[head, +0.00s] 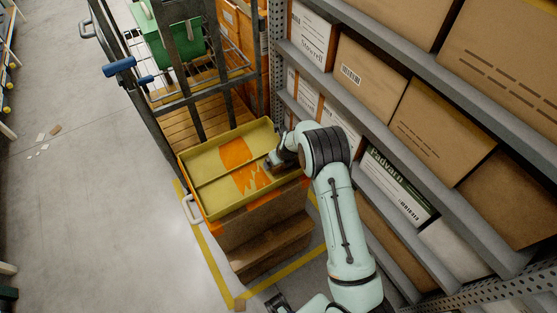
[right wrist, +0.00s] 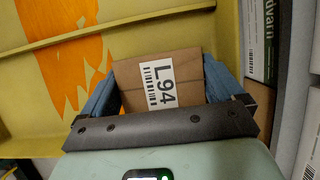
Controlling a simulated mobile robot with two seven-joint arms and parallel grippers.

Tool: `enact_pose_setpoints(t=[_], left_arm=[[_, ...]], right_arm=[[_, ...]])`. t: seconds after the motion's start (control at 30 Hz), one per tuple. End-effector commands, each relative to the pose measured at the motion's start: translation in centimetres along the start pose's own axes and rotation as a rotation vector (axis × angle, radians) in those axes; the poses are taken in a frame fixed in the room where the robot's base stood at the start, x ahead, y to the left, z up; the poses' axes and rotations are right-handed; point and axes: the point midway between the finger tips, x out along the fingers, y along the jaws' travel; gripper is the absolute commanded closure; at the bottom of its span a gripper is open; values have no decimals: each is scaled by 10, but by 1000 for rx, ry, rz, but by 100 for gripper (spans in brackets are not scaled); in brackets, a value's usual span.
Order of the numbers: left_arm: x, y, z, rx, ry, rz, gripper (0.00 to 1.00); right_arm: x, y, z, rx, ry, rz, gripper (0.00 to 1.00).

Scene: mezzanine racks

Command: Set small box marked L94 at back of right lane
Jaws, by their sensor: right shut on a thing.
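The small brown box marked L94 (right wrist: 150,82) is between the blue finger pads of my right gripper (right wrist: 160,95), its label facing the right wrist camera. In the head view my right gripper (head: 274,161) is at the right end of the yellow tray (head: 203,201). The tray has a low divider (head: 213,178) along its length, making two lanes, and an orange patch across its floor. In the wrist view the box is on the near side of the divider (right wrist: 80,35). I cannot tell whether it touches the tray floor.
The rack shelves (head: 440,195) with cartons stand close along the right, beside my right arm. A cart (head: 185,95) with dark uprights and a green crate (head: 165,35) is behind the tray. Open floor (head: 90,210) lies to the left.

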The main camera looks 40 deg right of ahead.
Motion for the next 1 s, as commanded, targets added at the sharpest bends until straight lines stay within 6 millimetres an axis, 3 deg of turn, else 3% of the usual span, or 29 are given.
enact_pose_setpoints(t=[0.07,0.1,0.33,0.47,0.8,1.0], left_arm=[[2,-1,0,0,-1,0,57],[1,0,0,0,-1,0,57],[0,0,0,0,0,0,57],[-2,1,0,0,1,0,57],[-14,6,-4,2,7,2,57],[-22,10,-6,4,11,4,57]], right_arm=[[3,0,-2,0,1,0,37],[3,0,-1,0,1,0,0],[1,0,-1,0,1,0,0],[-10,0,2,-1,-1,0,0],[-82,1,3,-1,-3,1,0],[-112,1,2,-1,-2,0,0]])
